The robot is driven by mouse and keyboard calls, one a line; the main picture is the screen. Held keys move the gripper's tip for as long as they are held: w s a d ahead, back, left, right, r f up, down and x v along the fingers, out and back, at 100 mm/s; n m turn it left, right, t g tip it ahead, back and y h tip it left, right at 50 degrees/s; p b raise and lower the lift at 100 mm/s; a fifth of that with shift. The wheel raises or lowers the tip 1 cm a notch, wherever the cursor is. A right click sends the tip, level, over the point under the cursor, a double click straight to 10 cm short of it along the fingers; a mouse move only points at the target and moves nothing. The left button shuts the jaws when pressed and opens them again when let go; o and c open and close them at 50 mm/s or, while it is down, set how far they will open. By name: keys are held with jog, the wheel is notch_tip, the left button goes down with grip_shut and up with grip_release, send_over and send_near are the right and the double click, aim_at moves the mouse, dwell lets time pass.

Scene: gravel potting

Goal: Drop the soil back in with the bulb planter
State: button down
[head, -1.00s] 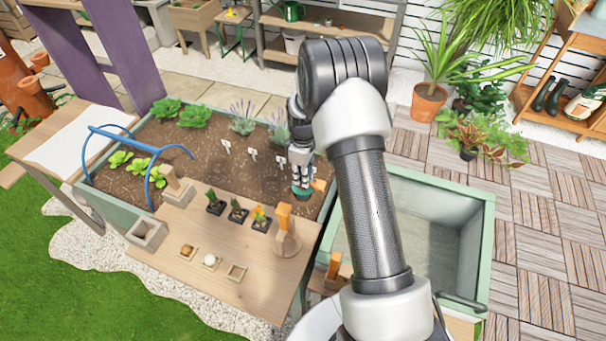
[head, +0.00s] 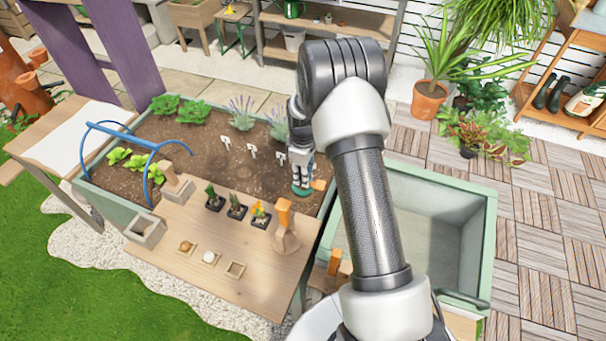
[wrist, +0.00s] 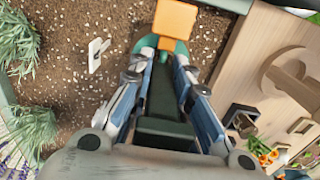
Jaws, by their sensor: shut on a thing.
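My gripper (head: 303,178) is over the right end of the soil bed, near the edge of the wooden table. It is shut on the bulb planter (wrist: 174,20), which has an orange wooden part and a green body; the planter also shows in the head view (head: 302,191), low at the soil. In the wrist view the green part sits between the fingertips. The planter's lower end is hidden, so I cannot tell whether soil is in it. The soil (head: 225,178) in the bed has shallow dark hollows in front of the white labels (head: 252,151).
A blue hoop frame (head: 125,140) spans the bed's left end. Lavender (head: 242,113) grows behind. An empty green bin (head: 440,215) stands to the right.

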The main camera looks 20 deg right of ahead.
jog(key=shift+f+b, duration=0.75)
jog(key=shift+f, duration=0.45)
jog(key=c, duration=1.4)
grip_release()
notch_tip(320, 180, up, 12)
jog(key=shift+r, duration=0.1)
